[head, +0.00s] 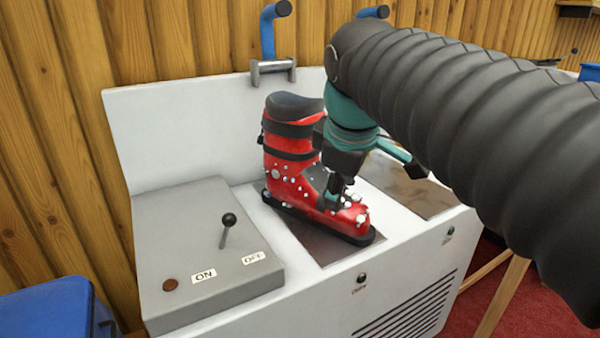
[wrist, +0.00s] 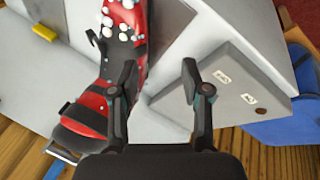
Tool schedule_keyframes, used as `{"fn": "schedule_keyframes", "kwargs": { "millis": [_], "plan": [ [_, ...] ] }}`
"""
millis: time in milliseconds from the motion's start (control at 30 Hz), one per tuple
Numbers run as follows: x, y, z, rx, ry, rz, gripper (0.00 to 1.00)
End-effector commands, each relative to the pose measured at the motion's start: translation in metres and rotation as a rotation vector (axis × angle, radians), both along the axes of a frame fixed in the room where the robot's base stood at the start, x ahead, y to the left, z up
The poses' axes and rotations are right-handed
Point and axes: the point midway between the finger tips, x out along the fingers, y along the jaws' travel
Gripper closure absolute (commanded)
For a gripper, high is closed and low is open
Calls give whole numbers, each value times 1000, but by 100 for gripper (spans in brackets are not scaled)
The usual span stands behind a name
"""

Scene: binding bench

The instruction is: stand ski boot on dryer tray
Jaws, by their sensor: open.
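A red ski boot (head: 290,179) with black straps and white blobs stands upright at the dark dryer tray (head: 322,246) in the head view. Its toe points to the lower right. Its heel lies near the tray's left edge; I cannot tell whether the whole sole rests inside. My gripper (head: 338,190) is pointed down beside the boot's instep and hides part of it. In the wrist view my gripper (wrist: 160,72) is open with nothing between the fingertips. The boot (wrist: 94,108) lies left of them, close to or touching the left finger; which is unclear.
A grey box (head: 200,250) with a black-knobbed lever (head: 228,228) and ON/OFF labels sits left of the boot. A second, brownish tray (head: 408,192) lies to the right, partly behind my arm. A white back panel and a blue pipe (head: 268,35) stand behind. A blue bin (head: 50,310) is at lower left.

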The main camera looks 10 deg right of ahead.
Motion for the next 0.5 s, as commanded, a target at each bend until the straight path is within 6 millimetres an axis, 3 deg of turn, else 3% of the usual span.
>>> {"fn": "schedule_keyframes", "kwargs": {
  "millis": [33, 200, 500],
  "plan": [
    [16, 1, 18, -48, 13, 83, 53],
    [59, 4, 71, -227, 73, 391, 53],
    [119, 16, 137, -493, 197, 906, 53]
  ]
}}
